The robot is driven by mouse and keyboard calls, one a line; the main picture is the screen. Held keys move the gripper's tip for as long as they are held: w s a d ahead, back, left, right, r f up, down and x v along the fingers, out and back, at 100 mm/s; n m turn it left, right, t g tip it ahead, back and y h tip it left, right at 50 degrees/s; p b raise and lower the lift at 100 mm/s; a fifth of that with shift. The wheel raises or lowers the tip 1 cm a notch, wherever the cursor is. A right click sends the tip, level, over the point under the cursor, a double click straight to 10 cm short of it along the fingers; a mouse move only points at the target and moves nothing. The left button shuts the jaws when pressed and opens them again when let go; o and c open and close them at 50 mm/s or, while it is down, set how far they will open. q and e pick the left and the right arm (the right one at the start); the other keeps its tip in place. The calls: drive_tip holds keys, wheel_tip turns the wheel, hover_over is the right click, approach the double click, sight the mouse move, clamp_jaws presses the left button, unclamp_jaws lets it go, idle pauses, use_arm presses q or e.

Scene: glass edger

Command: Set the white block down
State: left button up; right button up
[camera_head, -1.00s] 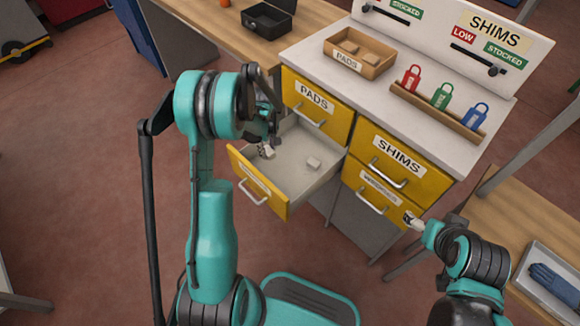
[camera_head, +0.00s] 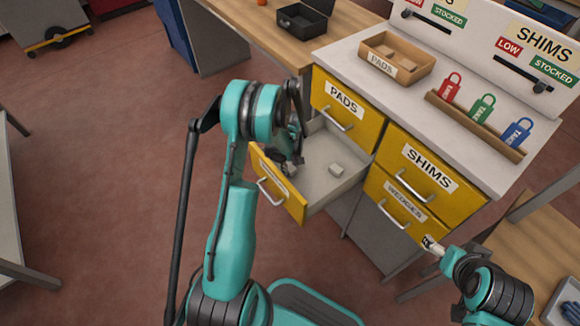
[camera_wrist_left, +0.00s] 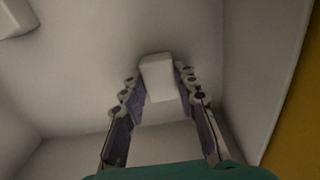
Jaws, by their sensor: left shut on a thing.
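My left gripper (camera_head: 291,160) reaches down into the open yellow-fronted drawer (camera_head: 278,186) below the PADS drawer. In the left wrist view its fingers are shut on a white block (camera_wrist_left: 157,76), one finger on each side. I cannot tell whether the held block touches the drawer floor. In the head view my gripper hides it. A second white block (camera_head: 336,170) lies apart on the drawer floor; a pale block also shows at the top left of the wrist view (camera_wrist_left: 14,18). My right gripper (camera_head: 430,242) is beside the WEDGES drawer, too small to read.
The drawer walls stand close around my left gripper. The closed PADS drawer (camera_head: 345,108) is above and behind it. The SHIMS drawer (camera_head: 420,175) and WEDGES drawer (camera_head: 398,205) are shut.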

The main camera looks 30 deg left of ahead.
use_arm(q)
drive_tip(key=o, duration=1)
drive_tip(key=shift+f, duration=0.15)
drive_tip(key=shift+o, duration=0.2)
wheel_tip(320, 180, up, 12)
drive_tip(key=p, duration=0.5)
wheel_tip(320, 180, up, 8)
drive_tip(key=m+t, duration=0.1)
drive_tip(key=m, duration=0.2)
hover_over(290, 167)
drive_tip(key=s+d, duration=0.2)
drive_tip(key=d, duration=0.2)
drive_tip(key=s+d+r+m+t, duration=0.3)
drive_tip(key=s+d+r+m, duration=0.2)
drive_tip(key=s, duration=0.3)
drive_tip(key=s+d+r+m+t, duration=0.3)
drive_tip(key=s+d+r+m, duration=0.2)
drive_tip(key=s+r, duration=0.3)
drive_tip(key=shift+s+d+r+m, duration=0.2)
drive_tip(key=shift+s+d+m, duration=0.15)
drive_tip(key=shift+d, duration=0.4)
